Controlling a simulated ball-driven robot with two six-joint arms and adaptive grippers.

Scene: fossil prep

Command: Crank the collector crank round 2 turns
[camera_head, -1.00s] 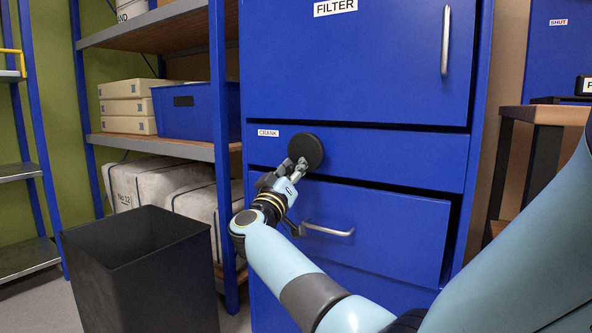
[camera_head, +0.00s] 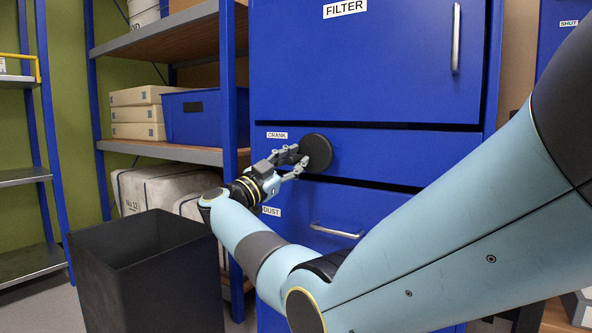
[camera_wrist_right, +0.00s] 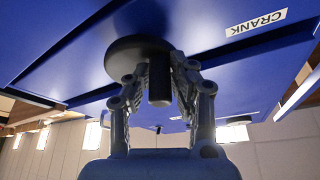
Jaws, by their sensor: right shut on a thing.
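The collector crank (camera_head: 318,154) is a round black disc on the front of the blue cabinet, beside a small CRANK label. A short dark handle (camera_wrist_right: 159,90) stands out from the disc in the right wrist view. My right gripper (camera_head: 297,158) is at the left side of the disc, with its fingers on both sides of the handle and shut on it. In the right wrist view the gripper (camera_wrist_right: 160,82) has one finger on each side of the handle. The handle is mostly hidden by the fingers in the head view. My left gripper is not in view.
A drawer with a bar handle (camera_head: 336,231) and a DUST label is below the crank. A FILTER door (camera_head: 370,60) is above it. A black open bin (camera_head: 140,265) stands at the lower left, before a shelf with a blue crate (camera_head: 192,117).

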